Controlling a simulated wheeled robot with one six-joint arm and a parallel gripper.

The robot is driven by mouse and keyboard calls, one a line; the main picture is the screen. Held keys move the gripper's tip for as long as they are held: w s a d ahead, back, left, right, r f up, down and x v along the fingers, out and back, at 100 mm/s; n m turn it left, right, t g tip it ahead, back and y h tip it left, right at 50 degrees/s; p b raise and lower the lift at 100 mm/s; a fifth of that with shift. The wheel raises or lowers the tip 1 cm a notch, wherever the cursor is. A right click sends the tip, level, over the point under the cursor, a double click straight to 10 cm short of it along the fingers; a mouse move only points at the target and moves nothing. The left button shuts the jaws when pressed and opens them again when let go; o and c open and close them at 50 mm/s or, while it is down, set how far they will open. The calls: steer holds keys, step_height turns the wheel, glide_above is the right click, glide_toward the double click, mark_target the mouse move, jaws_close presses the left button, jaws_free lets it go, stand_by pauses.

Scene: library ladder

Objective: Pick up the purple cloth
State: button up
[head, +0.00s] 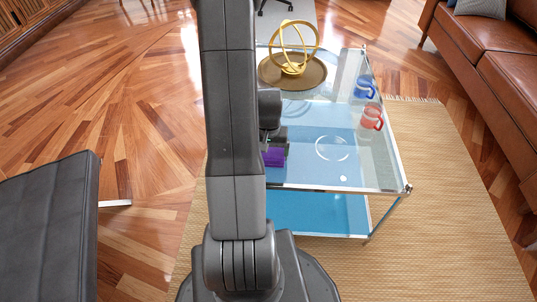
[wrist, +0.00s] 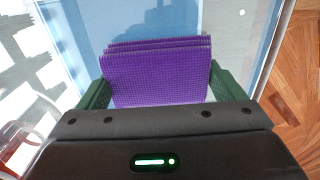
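The purple cloth (wrist: 158,75) is a folded, layered piece with a woven texture. In the wrist view it lies between the two green fingers of my gripper (wrist: 157,86), one at each side edge. The fingers stand wide apart, and hardly any gap shows between them and the cloth. Whether they touch it I cannot tell. In the head view the cloth (head: 273,157) is on the glass table top (head: 310,176), partly hidden by my arm and gripper.
A red mug (head: 371,118), a blue mug (head: 364,88) and a clear round glass item (head: 332,148) stand right of the cloth. A gold ring ornament (head: 295,48) sits on a round tray (head: 270,75) at the back. A brown sofa (head: 490,60) is at right, a dark seat (head: 50,225) at left.

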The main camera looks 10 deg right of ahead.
mark_target(269, 152)
steer(key=shift+c, duration=0.8)
step_height(269, 152, up, 10)
steer(key=p, duration=0.3)
